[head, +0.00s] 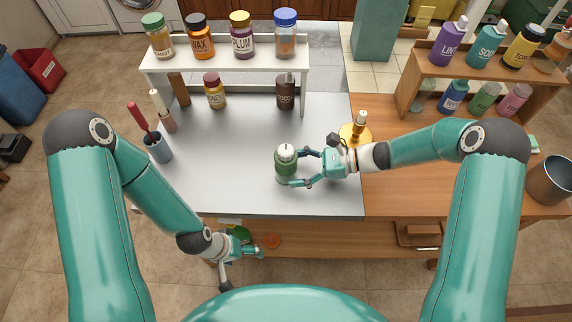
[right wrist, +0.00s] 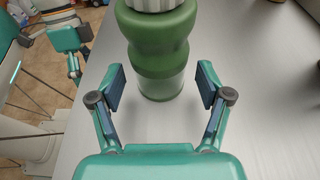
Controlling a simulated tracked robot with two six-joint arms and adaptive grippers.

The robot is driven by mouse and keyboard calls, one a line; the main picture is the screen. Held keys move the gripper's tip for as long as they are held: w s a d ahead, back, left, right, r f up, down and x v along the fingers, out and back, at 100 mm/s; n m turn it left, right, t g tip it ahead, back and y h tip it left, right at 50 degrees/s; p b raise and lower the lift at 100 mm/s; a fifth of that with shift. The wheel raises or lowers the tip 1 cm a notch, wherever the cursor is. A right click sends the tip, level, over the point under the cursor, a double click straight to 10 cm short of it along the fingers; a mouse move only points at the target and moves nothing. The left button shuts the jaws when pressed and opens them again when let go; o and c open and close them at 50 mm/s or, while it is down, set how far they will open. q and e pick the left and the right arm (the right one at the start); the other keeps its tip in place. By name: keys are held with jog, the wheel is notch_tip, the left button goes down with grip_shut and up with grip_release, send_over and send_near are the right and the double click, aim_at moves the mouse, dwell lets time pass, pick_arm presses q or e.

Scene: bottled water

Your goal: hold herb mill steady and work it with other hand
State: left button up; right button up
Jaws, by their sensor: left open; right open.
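The herb mill (head: 286,165) is green with a light ribbed cap and a clear lower part. It stands upright on the grey metal counter top, and it also shows in the right wrist view (right wrist: 162,50), where its top is cut off. My left gripper (head: 240,268) is low in front of the counter's front edge, open and away from the mill.
A white shelf (head: 225,66) with several jars stands at the back. A utensil cup (head: 158,149) is at left. A yellow-based bottle (head: 357,130) stands near my right wrist. A wooden rack (head: 478,80) with bottles is at right. The counter left of the mill is clear.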

jog(key=shift+x, duration=0.9)
jog(key=c, duration=0.7)
jog(key=shift+c, duration=1.2)
